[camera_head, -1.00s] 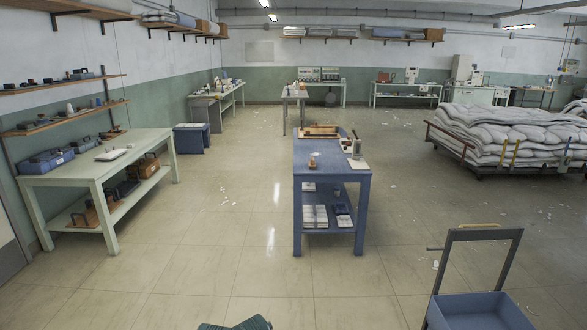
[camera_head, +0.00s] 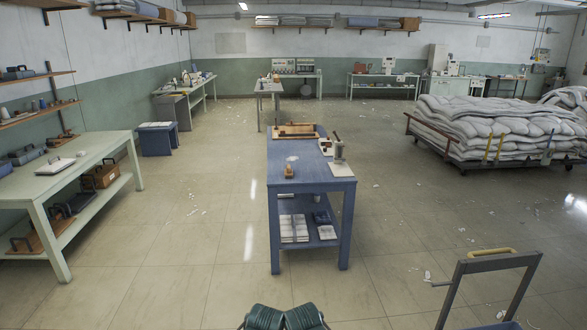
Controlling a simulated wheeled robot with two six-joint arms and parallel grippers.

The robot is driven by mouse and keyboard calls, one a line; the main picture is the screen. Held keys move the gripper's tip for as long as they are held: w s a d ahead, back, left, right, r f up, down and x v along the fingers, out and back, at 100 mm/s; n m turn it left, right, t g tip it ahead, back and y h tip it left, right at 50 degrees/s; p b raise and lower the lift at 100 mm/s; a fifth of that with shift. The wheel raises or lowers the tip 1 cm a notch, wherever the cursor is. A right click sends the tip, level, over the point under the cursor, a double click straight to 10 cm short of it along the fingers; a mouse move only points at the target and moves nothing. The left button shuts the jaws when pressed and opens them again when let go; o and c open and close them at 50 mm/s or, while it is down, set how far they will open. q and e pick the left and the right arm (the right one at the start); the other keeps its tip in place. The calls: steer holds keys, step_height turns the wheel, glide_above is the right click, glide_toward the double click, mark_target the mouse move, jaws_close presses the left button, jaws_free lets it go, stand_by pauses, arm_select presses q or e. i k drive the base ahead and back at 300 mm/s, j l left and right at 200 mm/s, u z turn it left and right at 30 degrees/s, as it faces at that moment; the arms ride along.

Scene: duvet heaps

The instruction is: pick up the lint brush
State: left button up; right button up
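No object can be named with certainty as the lint brush at this distance. A small item with an orange-brown base and a pale top (camera_head: 289,168) stands near the front left of the blue table (camera_head: 308,172). A white device with a dark knob (camera_head: 339,160) stands at its front right, and a wooden tray (camera_head: 295,131) lies at the back. Neither of my grippers shows clearly in the head view.
A pale green workbench (camera_head: 95,154) with a white tray stands left. A trolley with a yellow handle (camera_head: 491,252) is at lower right. A cart of heaped duvets (camera_head: 495,130) stands at right. Floor around the blue table is mostly open, with white scraps.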

mark_target(289, 171)
steer(key=i+z, duration=0.1)
steer(key=i, duration=1.7)
steer(key=i+u, duration=0.1)
steer(key=i, duration=0.45)
steer(key=i+l+u, duration=0.1)
steer(key=i, duration=0.5)
steer(key=i+l, duration=0.15)
steer(key=i, duration=0.4)
steer(key=i+u, duration=0.25)
steer(key=i+l+u, duration=0.25)
steer(key=i+j, duration=0.05)
steer(key=i, duration=0.05)
